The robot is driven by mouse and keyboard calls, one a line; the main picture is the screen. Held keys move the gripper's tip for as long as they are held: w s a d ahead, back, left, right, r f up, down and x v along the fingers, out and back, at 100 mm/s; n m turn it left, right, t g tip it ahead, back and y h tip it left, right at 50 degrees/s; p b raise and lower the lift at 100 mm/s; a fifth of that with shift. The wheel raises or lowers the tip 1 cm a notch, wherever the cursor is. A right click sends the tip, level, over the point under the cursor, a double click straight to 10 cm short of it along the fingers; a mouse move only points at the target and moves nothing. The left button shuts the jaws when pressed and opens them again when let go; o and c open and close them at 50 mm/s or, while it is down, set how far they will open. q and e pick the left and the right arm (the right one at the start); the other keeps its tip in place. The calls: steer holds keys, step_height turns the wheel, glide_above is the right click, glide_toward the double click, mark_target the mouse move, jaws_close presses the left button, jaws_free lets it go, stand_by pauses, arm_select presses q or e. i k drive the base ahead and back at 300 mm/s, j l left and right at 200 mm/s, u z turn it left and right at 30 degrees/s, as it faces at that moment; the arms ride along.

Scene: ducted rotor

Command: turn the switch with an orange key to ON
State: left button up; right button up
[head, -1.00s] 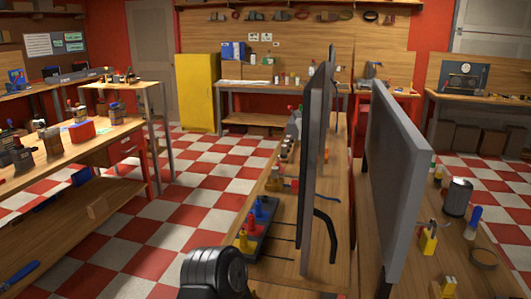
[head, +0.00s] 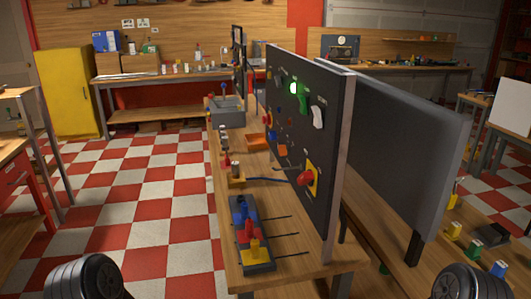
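A dark upright control panel (head: 300,140) stands on the wooden bench, seen at a steep angle. Its face carries a lit green lamp (head: 293,88), a green part (head: 303,99), a white switch (head: 317,117) and a red knob on a yellow plate (head: 307,178). Several smaller coloured controls sit further along the face. I cannot make out which one has an orange key, or any ON marking. Dark rounded parts of my arms show at the bottom left and bottom right. Neither gripper's fingers are in view.
The wooden bench (head: 285,253) holds a dark block with blue, red and yellow plungers (head: 248,235), an orange tray (head: 256,142) and a grey box (head: 228,112). A second grey panel (head: 395,150) stands to the right. Checkered floor (head: 150,210) is clear on the left.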

mark_target(283, 150)
steer(key=i+j+z, duration=0.1)
steer(key=i+j, duration=0.3)
steer(key=i+j+z, duration=0.1)
steer(key=i+j, duration=0.25)
steer(key=j, duration=0.3)
